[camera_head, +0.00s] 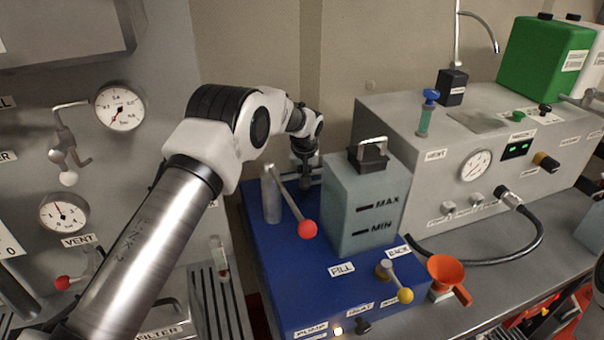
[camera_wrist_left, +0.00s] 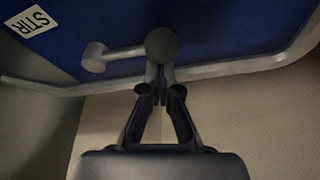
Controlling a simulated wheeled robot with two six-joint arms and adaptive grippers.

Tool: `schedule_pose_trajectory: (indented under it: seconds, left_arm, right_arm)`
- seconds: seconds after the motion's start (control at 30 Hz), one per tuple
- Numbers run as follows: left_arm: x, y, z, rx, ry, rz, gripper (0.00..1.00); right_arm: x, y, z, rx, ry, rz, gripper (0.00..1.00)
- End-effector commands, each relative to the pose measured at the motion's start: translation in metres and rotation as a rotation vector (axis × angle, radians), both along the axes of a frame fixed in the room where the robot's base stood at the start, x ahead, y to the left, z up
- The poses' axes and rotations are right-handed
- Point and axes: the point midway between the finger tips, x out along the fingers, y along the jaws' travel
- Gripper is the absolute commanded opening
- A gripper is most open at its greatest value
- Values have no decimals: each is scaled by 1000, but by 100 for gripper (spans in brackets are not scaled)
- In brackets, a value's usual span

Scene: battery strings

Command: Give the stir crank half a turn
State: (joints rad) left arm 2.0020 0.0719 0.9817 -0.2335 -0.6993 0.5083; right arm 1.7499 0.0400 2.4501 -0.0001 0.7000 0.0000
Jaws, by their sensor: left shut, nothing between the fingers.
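The stir crank shows in the left wrist view as a grey bar (camera_wrist_left: 125,51) between a small round end at left and a larger dark round end at the middle. The STIR label (camera_wrist_left: 30,20) is beside it on the blue housing. My left gripper (camera_wrist_left: 160,88) is shut and empty, its tips right by the larger round end; I cannot tell whether they touch. In the head view my left gripper (camera_head: 304,168) is behind the grey-green tank at the far side of the blue unit, and the crank is hidden there. My right gripper is not in view.
On the blue unit (camera_head: 290,262) stand a red-knobbed lever (camera_head: 307,229), the MAX/MIN tank (camera_head: 362,205) and a yellow-knobbed handle (camera_head: 404,295). A pale rail (camera_wrist_left: 230,68) runs along the unit's edge. An orange funnel (camera_head: 446,270) and a black hose (camera_head: 530,240) are at right.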

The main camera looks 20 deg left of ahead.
Motion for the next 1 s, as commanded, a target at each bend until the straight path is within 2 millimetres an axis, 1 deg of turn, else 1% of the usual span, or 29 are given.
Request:
schedule_pose_trajectory:
  seconds: [0.27, 0.37, 0.47, 0.7, 0.8, 0.9, 1.0]
  left_arm:
    - [0, 0, 1, 0, 0, -1, 0]
    - [-2, -1, 8, 1, -1, -1, 0]
    - [-7, -4, 25, 0, -2, -1, 0]
    - [-27, -12, 83, 1, -3, -1, 0]
    - [-33, -15, 100, 1, -1, -1, 0]
    - [-37, -17, 110, 1, -1, -1, 0]
    - [-38, -17, 113, 0, 1, -1, 0]
  right_arm:
    - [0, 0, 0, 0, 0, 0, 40]
    - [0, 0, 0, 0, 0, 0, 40]
    - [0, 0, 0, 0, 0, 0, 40]
    - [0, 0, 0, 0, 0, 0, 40]
    - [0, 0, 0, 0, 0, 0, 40]
    - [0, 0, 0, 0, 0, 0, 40]
    - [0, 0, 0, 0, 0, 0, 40]
